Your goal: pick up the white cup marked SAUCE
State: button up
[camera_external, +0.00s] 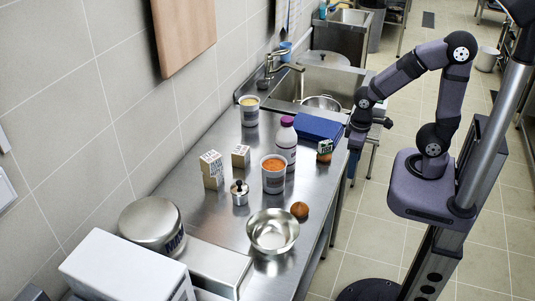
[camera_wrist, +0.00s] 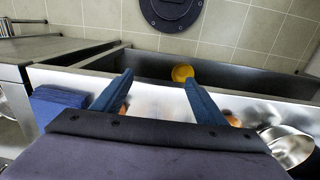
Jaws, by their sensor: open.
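Two white cups stand upright on the steel counter in the external view. The nearer cup (camera_external: 273,181) has orange contents and dark lettering, too small to read; it stands mid-counter in front of a purple-and-white bottle. The farther cup (camera_external: 249,117) has yellow contents and a dark marking, near the sink. I cannot tell which says SAUCE. My gripper (camera_external: 352,172) hangs at the counter's right edge, apart from both cups. In the wrist view my gripper (camera_wrist: 158,80) is open, with nothing held between its blue fingers. Neither white cup can be made out clearly there.
Around the nearer cup stand the bottle (camera_external: 286,144), two cartons (camera_external: 211,170), a metal canister (camera_external: 239,193), a steel bowl (camera_external: 273,232) and a brown ball (camera_external: 299,209).

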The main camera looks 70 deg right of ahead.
jog(key=w+a+r+m+t+h+b, duration=0.2)
jog(key=w+a+r+t+h, duration=0.15)
jog(key=w, duration=0.65)
jog(key=w+a+r+m+t+h+b, duration=0.2)
jog(key=w+a+r+t+h+b, duration=0.15)
jog(key=w, duration=0.75)
jog(key=m+t+b, duration=0.3)
jog(key=t+b, duration=0.1)
jog(key=b, duration=0.3)
send_over(245, 194)
jog(key=s+a, duration=0.1)
notch_tip(245, 194, down, 5)
jog(key=shift+s+f+p, duration=0.15)
jog(key=shift+f+p, duration=1)
jog(key=shift+f, duration=1.85)
jog(key=shift+f+p+x, duration=0.2)
jog(key=shift+p+x, duration=0.25)
jog(key=shift+x, duration=0.85)
jog(key=shift+f+p+x, duration=0.2)
jog(key=shift+p+x, duration=0.25)
jog(key=shift+x, duration=0.9)
jog(key=shift+s+a, duration=0.1)
jog(key=shift+a, duration=0.1)
jog(key=c, duration=1.2)
